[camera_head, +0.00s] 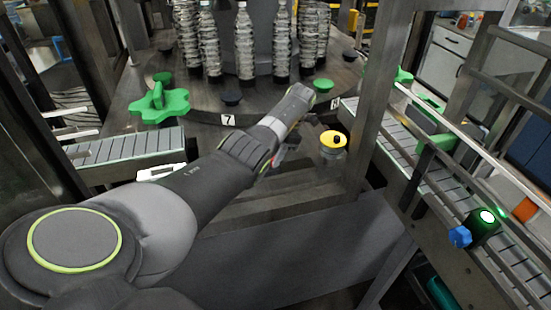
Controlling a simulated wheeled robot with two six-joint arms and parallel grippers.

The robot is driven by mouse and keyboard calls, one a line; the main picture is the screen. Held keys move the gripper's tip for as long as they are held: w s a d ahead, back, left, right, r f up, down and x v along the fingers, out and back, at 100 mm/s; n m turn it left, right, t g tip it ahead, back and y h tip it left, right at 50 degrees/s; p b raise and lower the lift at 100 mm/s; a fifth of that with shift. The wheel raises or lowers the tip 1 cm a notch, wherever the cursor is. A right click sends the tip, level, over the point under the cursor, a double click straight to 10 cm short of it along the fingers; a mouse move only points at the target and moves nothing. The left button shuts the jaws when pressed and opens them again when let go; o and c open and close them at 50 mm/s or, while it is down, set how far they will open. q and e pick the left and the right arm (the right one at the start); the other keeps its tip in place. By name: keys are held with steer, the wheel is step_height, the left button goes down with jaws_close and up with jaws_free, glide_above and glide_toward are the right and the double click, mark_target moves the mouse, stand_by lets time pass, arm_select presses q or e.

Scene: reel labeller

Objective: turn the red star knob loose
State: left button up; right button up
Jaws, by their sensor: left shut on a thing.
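My left arm comes in from the lower left and reaches over the machine's front. My left gripper (281,156) shows only in small part beyond the dark wrist, near the edge of the round table. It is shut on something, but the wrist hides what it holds. I cannot make out the red star knob in this view; the arm covers the area around the gripper. My right gripper is not in view.
A yellow-topped button or cap (332,139) stands just right of my left gripper. A green star wheel (158,103) and a slatted conveyor (125,147) lie left. Bottles (244,45) stand on the round table behind. A metal post (385,85) and another conveyor (405,165) are right.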

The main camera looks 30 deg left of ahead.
arm_select(q)
steer(key=shift+w+n+h+b, duration=0.1)
steer(key=shift+n+h+b, duration=0.5)
steer(key=shift+n, duration=0.7)
steer(key=o, duration=0.7)
steer(key=shift+a+r, duration=0.1)
steer(key=shift+r, duration=0.05)
